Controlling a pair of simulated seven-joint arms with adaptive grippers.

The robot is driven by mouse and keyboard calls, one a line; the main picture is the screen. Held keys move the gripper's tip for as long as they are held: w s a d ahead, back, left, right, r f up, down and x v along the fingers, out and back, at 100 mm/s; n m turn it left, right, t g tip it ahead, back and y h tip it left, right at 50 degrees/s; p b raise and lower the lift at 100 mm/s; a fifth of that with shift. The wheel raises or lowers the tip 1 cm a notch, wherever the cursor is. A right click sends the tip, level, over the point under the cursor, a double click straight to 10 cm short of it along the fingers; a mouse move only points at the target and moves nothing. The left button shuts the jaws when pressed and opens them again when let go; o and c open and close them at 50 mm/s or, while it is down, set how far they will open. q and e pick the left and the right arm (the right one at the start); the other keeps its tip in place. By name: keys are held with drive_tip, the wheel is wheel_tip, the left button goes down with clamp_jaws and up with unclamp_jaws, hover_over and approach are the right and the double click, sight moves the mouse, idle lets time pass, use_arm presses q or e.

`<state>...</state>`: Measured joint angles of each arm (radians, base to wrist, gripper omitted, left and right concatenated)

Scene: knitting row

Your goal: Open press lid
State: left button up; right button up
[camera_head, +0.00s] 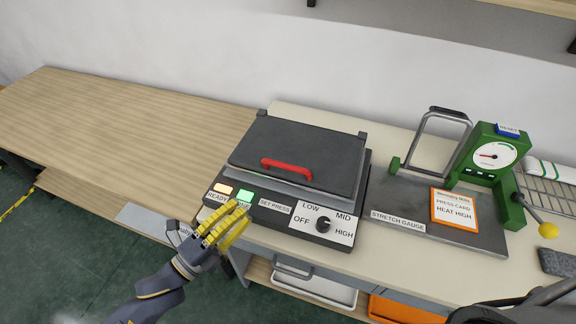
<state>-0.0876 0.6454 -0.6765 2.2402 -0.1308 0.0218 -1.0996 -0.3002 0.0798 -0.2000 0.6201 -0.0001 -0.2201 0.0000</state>
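The press (352,222) stands on the light worktop. Its dark lid (300,150) lies down over the base, with a pale metal edge along the front. A red handle (287,166) is on the lid near its front edge. My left gripper (238,213) has yellow fingers and is at the press's front left corner, by the lit green button (245,196). Its fingers look extended, with nothing seen between them. It is apart from the red handle; whether it touches the press front cannot be told.
The press panel has an orange light (225,188) and a black dial (323,224). A green stretch gauge (490,160) and an orange-framed card (454,210) stand to the right. The wooden table (110,125) at left is bare. A white bin (315,287) is below.

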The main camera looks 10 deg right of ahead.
sight(286, 165)
use_arm(q)
drive_tip(key=x, duration=1.6)
drive_tip(key=shift+w+d, duration=0.15)
clamp_jaws()
